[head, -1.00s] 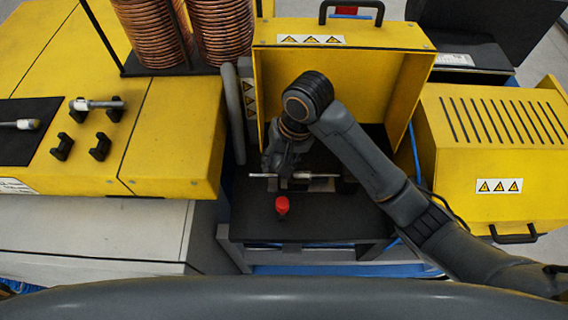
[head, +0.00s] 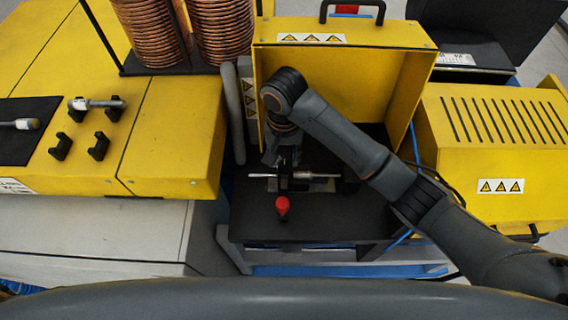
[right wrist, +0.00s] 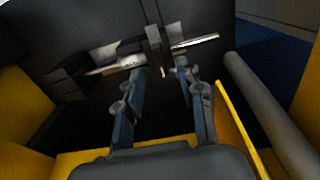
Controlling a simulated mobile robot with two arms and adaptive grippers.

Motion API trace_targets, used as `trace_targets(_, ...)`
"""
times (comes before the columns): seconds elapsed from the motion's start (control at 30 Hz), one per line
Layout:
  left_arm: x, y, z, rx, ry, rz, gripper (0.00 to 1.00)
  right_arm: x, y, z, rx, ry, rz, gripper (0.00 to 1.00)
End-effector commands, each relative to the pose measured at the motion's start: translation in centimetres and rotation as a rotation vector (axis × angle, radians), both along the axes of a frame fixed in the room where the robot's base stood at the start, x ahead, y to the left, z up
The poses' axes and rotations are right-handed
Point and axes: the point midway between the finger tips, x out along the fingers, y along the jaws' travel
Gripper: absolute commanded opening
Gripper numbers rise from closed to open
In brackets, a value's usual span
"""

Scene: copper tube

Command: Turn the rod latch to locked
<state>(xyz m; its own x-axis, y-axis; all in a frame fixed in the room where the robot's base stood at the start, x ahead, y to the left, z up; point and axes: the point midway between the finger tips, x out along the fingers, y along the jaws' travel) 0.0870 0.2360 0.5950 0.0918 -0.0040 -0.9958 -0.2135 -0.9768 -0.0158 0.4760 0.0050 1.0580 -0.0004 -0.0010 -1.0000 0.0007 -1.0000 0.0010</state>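A thin metal rod (head: 262,176) lies level, left to right, in a holder on the black work surface inside the open yellow box. It also shows in the right wrist view (right wrist: 195,42). A dark upright latch piece (right wrist: 154,45) crosses the rod there. My right gripper (head: 286,168) is over the rod's middle from behind and hides part of the holder. In the right wrist view its two fingers (right wrist: 160,78) are apart, with the latch piece just beyond and between their tips; I cannot tell whether they touch it. My left gripper is not in view.
A red knob (head: 282,205) stands in front of the rod. The yellow lid (head: 340,70) stands raised behind my arm. A grey post (head: 232,110) is at the left and a vented yellow housing (head: 490,140) at the right.

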Motion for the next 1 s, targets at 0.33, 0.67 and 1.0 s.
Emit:
trace_targets(0.33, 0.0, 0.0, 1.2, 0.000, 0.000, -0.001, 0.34, 0.0, -0.1, -4.2, -0.001, 0.002, -0.001, 0.38)
trace_targets(0.67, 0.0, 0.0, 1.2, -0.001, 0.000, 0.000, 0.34, 0.0, -0.1, -4.5, 0.000, 0.001, 0.000, 0.36)
trace_targets(1.0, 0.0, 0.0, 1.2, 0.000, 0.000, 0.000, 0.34, 0.0, -0.1, -4.5, 0.000, 0.001, 0.000, 0.00)
